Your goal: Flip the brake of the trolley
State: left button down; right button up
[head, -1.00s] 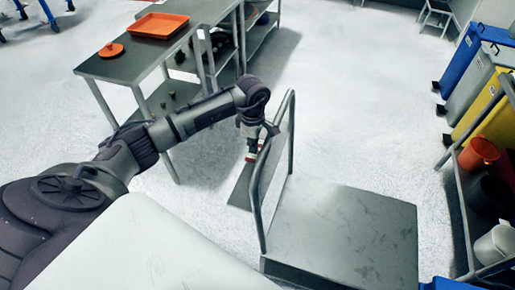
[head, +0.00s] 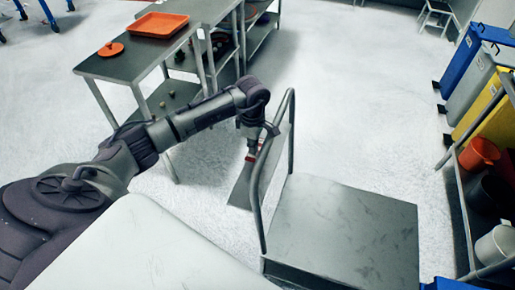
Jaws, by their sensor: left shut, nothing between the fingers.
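The trolley (head: 345,232) is a grey flat platform with a tubular push handle (head: 257,190) standing at its left side. My left gripper (head: 253,152) is shut and points down just left of the handle's upper part. A small red part (head: 251,157) shows right at the fingertips; I cannot tell whether it is the brake or whether the fingers touch it. My right gripper is out of view.
A metal table (head: 107,68) with an orange tray (head: 159,25) and an orange lid (head: 110,50) stands at the upper left. A rack (head: 462,200) with buckets and coloured bins (head: 476,62) line the right side. The floor behind the trolley is clear.

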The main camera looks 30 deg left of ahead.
pick_arm(q)
jog(key=shift+s+f, duration=0.1)
jog(key=shift+f, duration=0.15)
jog(key=shift+r, duration=0.15)
jog(key=shift+r+p, duration=0.55)
jog(key=shift+r, duration=0.35)
notch_tip(320, 180, up, 5)
jog(key=p, duration=0.2)
jog(key=shift+p, duration=0.4)
